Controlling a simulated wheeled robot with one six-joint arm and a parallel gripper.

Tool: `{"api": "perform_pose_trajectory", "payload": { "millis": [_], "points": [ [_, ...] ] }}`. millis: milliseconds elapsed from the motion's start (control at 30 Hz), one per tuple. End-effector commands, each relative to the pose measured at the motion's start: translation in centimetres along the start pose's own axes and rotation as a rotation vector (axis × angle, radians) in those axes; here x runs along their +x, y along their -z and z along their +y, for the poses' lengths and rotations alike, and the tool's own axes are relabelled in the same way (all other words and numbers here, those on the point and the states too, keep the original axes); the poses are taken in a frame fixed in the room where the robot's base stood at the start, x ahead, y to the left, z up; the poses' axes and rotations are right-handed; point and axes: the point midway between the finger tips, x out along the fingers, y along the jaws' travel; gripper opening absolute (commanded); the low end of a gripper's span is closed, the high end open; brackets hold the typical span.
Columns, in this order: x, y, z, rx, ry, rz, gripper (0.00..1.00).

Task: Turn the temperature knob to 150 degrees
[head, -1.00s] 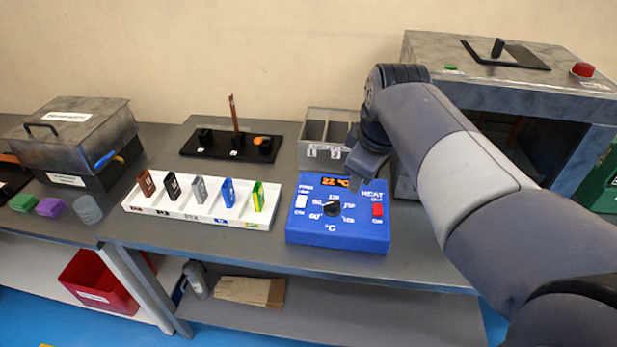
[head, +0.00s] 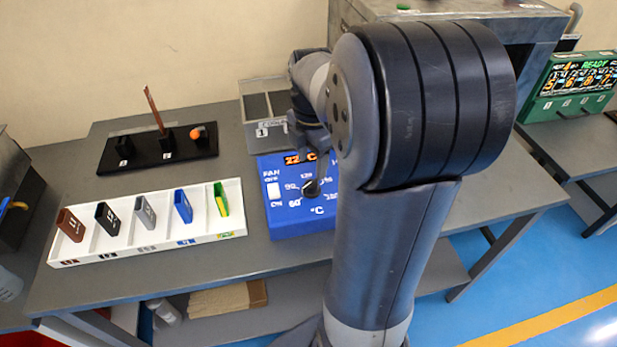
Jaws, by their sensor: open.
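The blue control box (head: 285,224) stands on the grey bench, partly hidden by my arm on its right side. Its black temperature knob (head: 311,188) sits on the top face among white numbers, including 60 and 90. The knob's exact setting is too small to tell. The orange display (head: 298,157) reads about 22 °C. My gripper (head: 318,158) is over the rear of the box, just behind the knob, pointing down. It is open and holds nothing that I can see. Its fingertips are small and partly hidden, so contact with the knob cannot be told.
A white tray (head: 60,262) with several coloured pieces lies left of the box. A black board (head: 143,160) with a copper strip and an orange piece is behind it. A grey bin (head: 262,105) stands behind the box. A metal oven-like machine (head: 540,30) is at the back right.

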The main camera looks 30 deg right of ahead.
Motion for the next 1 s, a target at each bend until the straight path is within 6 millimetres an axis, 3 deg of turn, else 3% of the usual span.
{"api": "perform_pose_trajectory", "payload": {
  "millis": [200, 400, 767, 1000],
  "points": [
    [4.1, 0.1, -0.1, 0.0, 0.003, 0.002, 0.52],
    [6.2, 0.0, 0.0, 0.001, 0.001, 0.001, 0.52],
    [6.6, 0.0, 0.0, 0.001, -0.001, 0.0, 0.51],
    [6.5, 0.0, 0.0, 0.001, -0.001, 0.0, 0.31]
  ]
}}
